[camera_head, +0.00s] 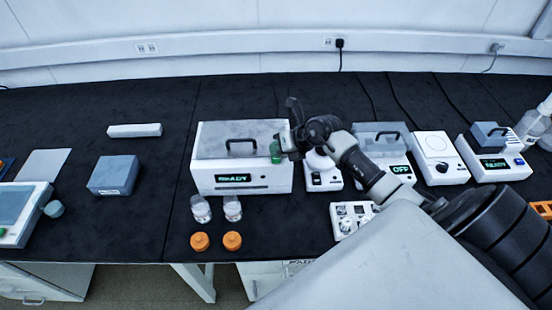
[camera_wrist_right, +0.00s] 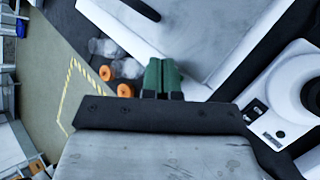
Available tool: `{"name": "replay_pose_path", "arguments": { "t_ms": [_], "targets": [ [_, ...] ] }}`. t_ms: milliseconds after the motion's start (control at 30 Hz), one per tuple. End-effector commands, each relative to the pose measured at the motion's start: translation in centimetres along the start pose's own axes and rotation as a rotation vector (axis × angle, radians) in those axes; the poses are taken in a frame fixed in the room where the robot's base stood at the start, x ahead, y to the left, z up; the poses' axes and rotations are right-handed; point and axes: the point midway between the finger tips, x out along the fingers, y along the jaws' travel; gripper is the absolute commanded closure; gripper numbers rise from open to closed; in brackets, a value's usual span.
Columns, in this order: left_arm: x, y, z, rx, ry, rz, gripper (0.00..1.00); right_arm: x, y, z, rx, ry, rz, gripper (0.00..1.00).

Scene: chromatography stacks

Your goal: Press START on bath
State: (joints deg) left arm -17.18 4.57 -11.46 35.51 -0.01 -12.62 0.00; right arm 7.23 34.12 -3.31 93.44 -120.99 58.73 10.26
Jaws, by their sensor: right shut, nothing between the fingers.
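A large white box unit (camera_head: 243,180) with a grey lid, a black handle and a display reading READY stands mid-bench; it looks like the bath, though no label confirms this. Part of it shows at the top of the right wrist view (camera_wrist_right: 130,28). My right gripper (camera_head: 276,152) is at the box's upper right front, above or in front of it; I cannot tell whether it touches. Its green fingers are shut and empty in the right wrist view (camera_wrist_right: 162,76). No START button can be made out. My left gripper is not in view.
Two clear bottles (camera_head: 201,209) and two orange caps (camera_head: 232,241) stand before the box. Right of it are a round-topped white device (camera_head: 323,178), a lidded unit reading OFF (camera_head: 402,170) and a smaller READY unit (camera_head: 494,168).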

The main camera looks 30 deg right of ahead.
Motion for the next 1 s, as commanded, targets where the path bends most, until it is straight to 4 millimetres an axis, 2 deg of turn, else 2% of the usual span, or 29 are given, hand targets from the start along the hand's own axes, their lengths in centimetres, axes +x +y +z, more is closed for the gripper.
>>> {"name": "replay_pose_path", "arguments": {
  "t_ms": [1000],
  "targets": [
    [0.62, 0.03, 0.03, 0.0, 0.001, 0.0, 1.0, 0.73, -0.54, -0.55, 0.001, 0.0, 0.0, 1.0]
  ]
}}
